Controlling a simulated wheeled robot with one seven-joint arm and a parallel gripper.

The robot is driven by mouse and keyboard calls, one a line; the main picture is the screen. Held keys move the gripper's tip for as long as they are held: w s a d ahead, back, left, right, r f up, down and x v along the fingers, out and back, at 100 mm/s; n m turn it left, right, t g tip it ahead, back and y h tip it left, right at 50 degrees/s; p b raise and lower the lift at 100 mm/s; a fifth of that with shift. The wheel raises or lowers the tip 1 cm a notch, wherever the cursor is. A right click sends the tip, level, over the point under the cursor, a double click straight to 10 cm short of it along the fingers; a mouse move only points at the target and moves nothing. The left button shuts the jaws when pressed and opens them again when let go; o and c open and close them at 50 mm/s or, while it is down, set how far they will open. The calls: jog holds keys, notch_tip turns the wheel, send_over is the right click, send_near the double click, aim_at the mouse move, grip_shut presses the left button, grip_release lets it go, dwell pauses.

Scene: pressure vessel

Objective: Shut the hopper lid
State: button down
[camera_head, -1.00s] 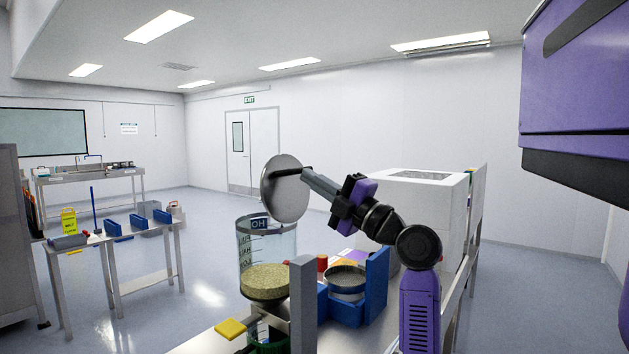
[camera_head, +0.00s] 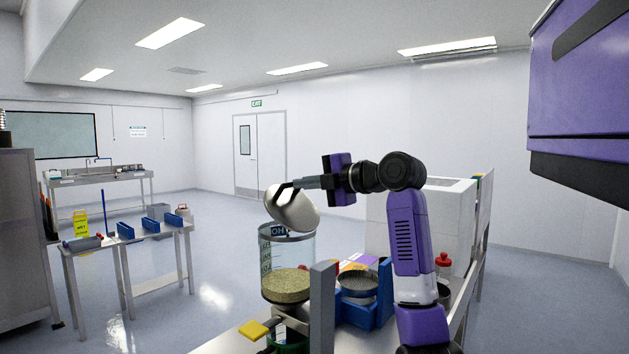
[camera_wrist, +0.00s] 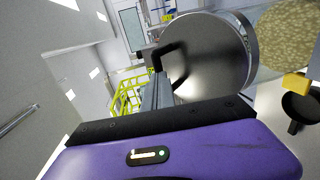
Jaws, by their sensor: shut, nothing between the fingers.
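The hopper (camera_head: 287,262) is a clear cylinder with dark markings and tan granules (camera_head: 287,285) low inside. Its round metal lid (camera_head: 297,212) stands tilted above the rim at the back, partly open. The lid also shows in the wrist view (camera_wrist: 215,55), with a dark bent handle (camera_wrist: 172,50) on its face. My gripper (camera_head: 290,187) is at the lid's upper side, beside the handle. Its fingers are shut with nothing held; they reach the handle area in the wrist view (camera_wrist: 157,85). Whether they touch the lid or handle is hard to tell.
A grey upright post (camera_head: 321,305) stands just right of the hopper. A blue holder with a round metal sieve (camera_head: 357,285) is beyond it. A yellow block (camera_head: 253,331) lies at the bench's front left. A white box-shaped machine (camera_head: 445,215) stands behind my arm.

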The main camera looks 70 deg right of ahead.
aim_at(286, 196)
jog(key=w, duration=0.1)
jog(key=w+f, duration=0.1)
jog(key=w+d, duration=0.1)
jog(key=shift+w+f+g, duration=0.15)
jog(key=shift+w+g, duration=0.15)
jog(key=shift+g, duration=0.1)
jog(key=shift+w+g, duration=0.3)
jog(key=shift+w, duration=0.05)
jog(key=shift+w+d+f+g, duration=0.15)
jog(key=shift+w+f+g, duration=0.25)
jog(key=shift+w+f, duration=0.25)
jog(key=shift+w+d+f+b, duration=0.2)
jog(key=shift+w+f+b, duration=0.25)
jog(key=shift+w+f, duration=0.3)
jog(key=shift+s+f, duration=0.1)
jog(key=shift+b+v, duration=1.1)
jog(key=shift+v, duration=2.75)
